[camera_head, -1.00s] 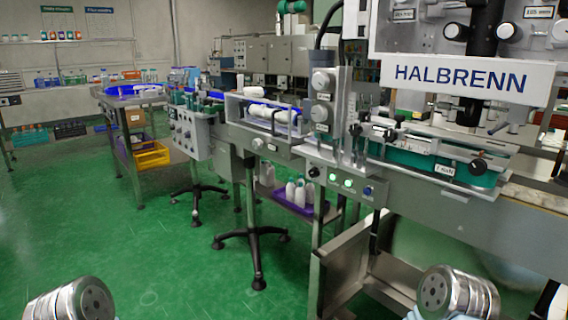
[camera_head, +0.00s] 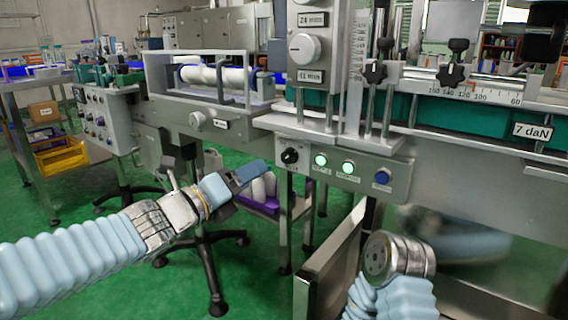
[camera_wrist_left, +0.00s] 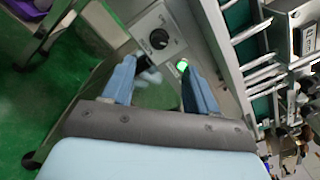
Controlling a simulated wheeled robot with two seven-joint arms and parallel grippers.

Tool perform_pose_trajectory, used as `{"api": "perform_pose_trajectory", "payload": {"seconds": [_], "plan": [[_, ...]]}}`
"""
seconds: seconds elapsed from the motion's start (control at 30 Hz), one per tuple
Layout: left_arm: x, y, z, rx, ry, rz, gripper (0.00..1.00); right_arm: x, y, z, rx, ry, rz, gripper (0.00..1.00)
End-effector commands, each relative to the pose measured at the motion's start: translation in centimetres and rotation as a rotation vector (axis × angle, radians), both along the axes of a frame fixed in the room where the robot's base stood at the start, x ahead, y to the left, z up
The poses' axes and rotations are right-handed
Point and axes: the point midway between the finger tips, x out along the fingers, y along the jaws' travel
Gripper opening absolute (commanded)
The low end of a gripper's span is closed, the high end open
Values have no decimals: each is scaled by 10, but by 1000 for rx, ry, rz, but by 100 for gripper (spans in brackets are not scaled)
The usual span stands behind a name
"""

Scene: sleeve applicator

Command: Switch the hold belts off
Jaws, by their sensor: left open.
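A small panel on the machine's front holds a black rotary knob (camera_head: 290,155), two green-lit round buttons (camera_head: 320,160) and (camera_head: 348,167), and a blue button (camera_head: 382,177). Their labels are too small to read. My left gripper (camera_head: 258,172) is just left of and below the knob, apart from it. In the left wrist view the left gripper (camera_wrist_left: 156,68) is open and empty, with the knob (camera_wrist_left: 159,39) beyond the gap between its fingers and a green light (camera_wrist_left: 182,65) by the right fingertip. My right gripper is out of view; only part of the right arm shows.
A metal leg and an open panel (camera_head: 325,270) stand below the controls. A purple tray (camera_head: 262,205) with white bottles is under the line.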

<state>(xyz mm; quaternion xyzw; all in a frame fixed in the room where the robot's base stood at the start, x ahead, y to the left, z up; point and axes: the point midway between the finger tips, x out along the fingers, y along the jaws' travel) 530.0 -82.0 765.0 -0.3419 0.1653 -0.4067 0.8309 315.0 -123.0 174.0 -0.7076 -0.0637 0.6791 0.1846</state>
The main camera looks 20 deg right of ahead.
Motion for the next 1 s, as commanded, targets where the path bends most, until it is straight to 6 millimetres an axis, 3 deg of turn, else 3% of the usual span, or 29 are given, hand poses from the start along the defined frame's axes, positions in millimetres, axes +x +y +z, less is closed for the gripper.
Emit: {"api": "perform_pose_trajectory", "payload": {"seconds": [0.2, 0.43, 0.6, 0.9, 1.0], "plan": [[32, -42, 0, 3, 4, -1, 59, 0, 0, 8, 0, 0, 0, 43], [59, -75, 0, 1, 6, 1, 59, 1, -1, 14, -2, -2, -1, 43], [68, -87, -1, -1, 6, 1, 59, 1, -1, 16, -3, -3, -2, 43], [70, -89, -1, -3, 7, 1, 59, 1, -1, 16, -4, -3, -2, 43], [70, -89, -1, -3, 7, 1, 45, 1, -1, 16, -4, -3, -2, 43]]}}
